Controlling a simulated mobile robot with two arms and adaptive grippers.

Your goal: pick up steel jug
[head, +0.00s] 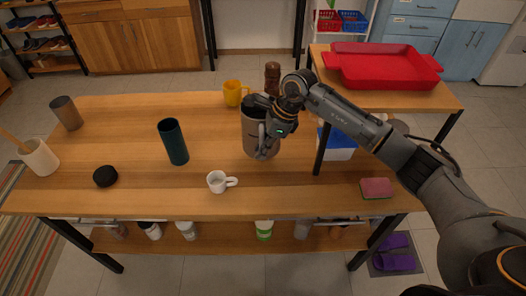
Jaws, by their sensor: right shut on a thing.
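The steel jug (259,142) is a grey metal vessel on the wooden table, right of the middle, and looks upright. My right gripper (268,130) is at the jug's upper right and shut on it, with a finger showing against its front side. The gripper hides part of the jug's rim and right side. Whether the jug's base touches the table is hard to tell. My left gripper is not in view.
A yellow mug (233,94) and a brown pepper mill (272,77) stand behind the jug. A white cup (217,182) is in front, a dark teal tumbler (173,142) to the left. A red tray (385,68) lies on the raised shelf at right.

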